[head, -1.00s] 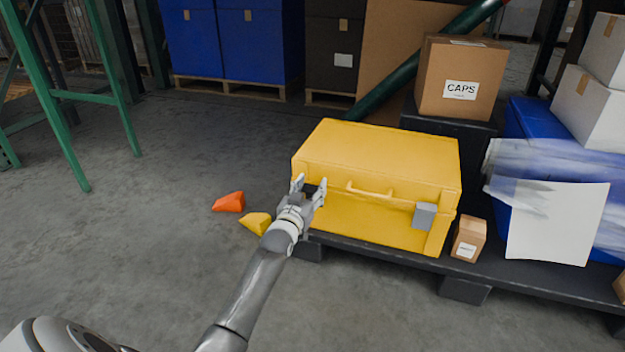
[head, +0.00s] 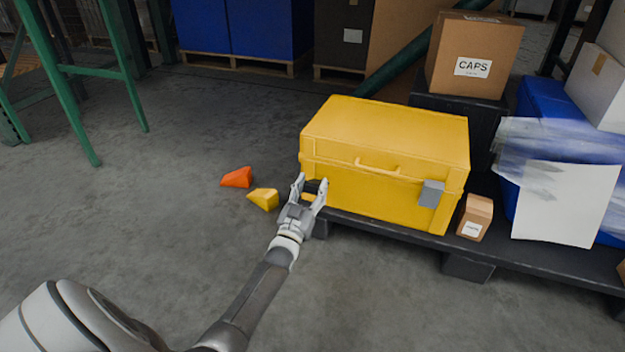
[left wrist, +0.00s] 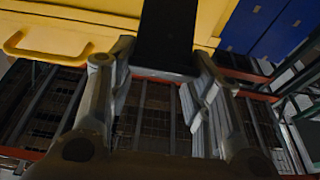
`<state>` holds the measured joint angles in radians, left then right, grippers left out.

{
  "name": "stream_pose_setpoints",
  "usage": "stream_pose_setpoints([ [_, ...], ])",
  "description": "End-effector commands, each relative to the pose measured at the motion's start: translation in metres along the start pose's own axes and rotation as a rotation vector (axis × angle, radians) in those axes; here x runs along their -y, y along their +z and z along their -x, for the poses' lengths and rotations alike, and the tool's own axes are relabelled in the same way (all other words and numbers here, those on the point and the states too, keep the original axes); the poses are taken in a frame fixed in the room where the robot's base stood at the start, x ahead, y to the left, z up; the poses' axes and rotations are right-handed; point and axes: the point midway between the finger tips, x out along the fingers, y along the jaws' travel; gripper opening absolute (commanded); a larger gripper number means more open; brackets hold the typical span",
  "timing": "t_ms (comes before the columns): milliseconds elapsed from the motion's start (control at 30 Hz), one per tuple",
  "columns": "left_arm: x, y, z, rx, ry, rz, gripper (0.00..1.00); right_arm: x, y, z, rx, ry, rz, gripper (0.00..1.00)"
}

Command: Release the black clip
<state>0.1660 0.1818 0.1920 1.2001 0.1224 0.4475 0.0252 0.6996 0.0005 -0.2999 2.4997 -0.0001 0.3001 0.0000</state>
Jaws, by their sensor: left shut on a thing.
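The yellow case (head: 385,135) stands closed at the left end of a dark pallet. The black clip (head: 314,187) is at the left of its front face, partly hidden by my fingers. My left gripper (head: 312,184) is shut on the black clip, one finger on each side. In the left wrist view, the clip (left wrist: 166,35) is a dark flat bar against the yellow case (left wrist: 95,14), its end between the fingers of my left gripper (left wrist: 165,72). A grey clip (head: 431,194) sits at the right of the front. My right gripper is out of view.
The case's front handle (head: 377,166) is right of my gripper. A small carton (head: 475,217) stands on the pallet (head: 400,232) right of the case. An orange wedge (head: 237,177) and a yellow wedge (head: 264,199) lie on the floor at left. Open floor surrounds them.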

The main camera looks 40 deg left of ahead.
Motion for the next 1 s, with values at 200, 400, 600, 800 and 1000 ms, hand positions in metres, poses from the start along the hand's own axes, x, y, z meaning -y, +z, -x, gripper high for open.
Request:
stream_pose_setpoints([
  [200, -0.0012, 0.0173, 0.0091, 0.032, 0.001, 0.000, 0.03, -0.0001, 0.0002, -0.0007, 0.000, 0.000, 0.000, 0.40],
  [400, -0.0016, 0.0190, 0.0103, 0.031, 0.002, 0.000, 0.03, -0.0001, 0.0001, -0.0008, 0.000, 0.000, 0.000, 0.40],
  [600, -0.0019, 0.0193, 0.0104, 0.031, 0.002, 0.000, 0.03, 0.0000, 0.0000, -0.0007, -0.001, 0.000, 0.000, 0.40],
  [800, -0.0021, 0.0190, 0.0104, 0.031, 0.003, 0.000, 0.56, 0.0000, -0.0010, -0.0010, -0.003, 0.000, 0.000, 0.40],
  [1000, -0.0008, 0.0145, 0.0078, 0.021, 0.001, 0.000, 0.68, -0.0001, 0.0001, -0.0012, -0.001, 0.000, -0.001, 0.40],
])
